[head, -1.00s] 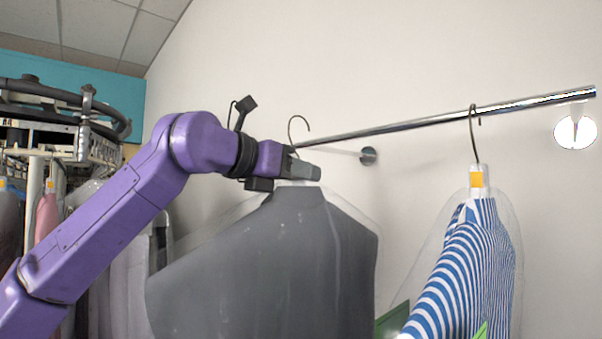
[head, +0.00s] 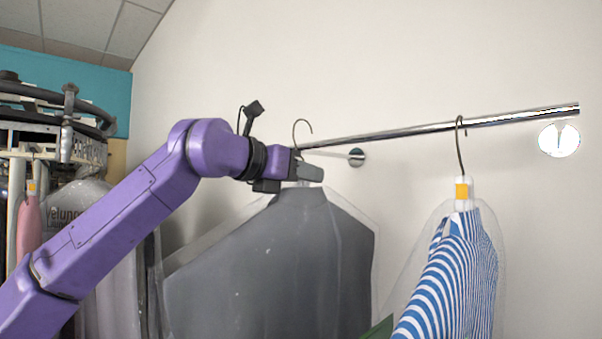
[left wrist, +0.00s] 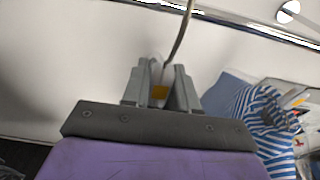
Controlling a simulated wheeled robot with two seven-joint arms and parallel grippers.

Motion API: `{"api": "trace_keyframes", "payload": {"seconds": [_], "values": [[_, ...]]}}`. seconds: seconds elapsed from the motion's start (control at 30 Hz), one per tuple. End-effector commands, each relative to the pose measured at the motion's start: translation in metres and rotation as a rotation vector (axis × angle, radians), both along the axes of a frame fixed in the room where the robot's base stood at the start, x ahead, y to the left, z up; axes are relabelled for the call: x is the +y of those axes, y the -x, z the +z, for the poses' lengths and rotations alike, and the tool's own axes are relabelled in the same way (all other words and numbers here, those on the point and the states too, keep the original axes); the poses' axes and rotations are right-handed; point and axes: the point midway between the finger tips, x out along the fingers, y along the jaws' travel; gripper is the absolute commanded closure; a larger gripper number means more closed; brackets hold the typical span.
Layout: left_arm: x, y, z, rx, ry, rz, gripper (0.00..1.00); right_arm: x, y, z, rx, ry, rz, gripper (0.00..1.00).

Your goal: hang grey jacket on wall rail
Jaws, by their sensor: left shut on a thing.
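The grey jacket (head: 275,260), in a clear plastic cover, hangs from its hanger below my left gripper (head: 312,172). The gripper is shut on the hanger's neck; in the left wrist view its two fingers (left wrist: 160,88) close around the neck, with an orange tag between them. The hanger's wire hook (head: 296,130) sticks up above the gripper, beside the left end of the wall rail (head: 420,130). I cannot tell whether the hook touches the rail. The rail also shows in the left wrist view (left wrist: 240,24). My right gripper is out of view.
A blue-and-white striped shirt (head: 452,275) in plastic hangs on the rail to the right. The rail between it and the jacket is clear. Round wall mounts (head: 357,157) hold the rail. A rack (head: 60,125) with bagged garments stands at the left.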

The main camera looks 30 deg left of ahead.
Motion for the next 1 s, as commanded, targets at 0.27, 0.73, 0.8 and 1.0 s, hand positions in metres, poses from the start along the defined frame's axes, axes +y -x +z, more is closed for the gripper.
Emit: {"api": "trace_keyframes", "payload": {"seconds": [0.27, 0.73, 0.8, 1.0], "values": [[-0.001, -0.002, 0.003, -0.004, 0.000, 0.000, 1.00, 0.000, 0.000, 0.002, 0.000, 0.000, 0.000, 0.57], [-0.008, -0.021, 0.003, -0.004, 0.000, 0.000, 1.00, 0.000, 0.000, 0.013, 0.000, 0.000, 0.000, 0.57], [-0.009, -0.024, 0.003, -0.004, 0.000, 0.000, 1.00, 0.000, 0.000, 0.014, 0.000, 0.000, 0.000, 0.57], [-0.011, -0.031, 0.003, -0.004, 0.000, 0.000, 1.00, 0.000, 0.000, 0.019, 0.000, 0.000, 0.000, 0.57]]}}
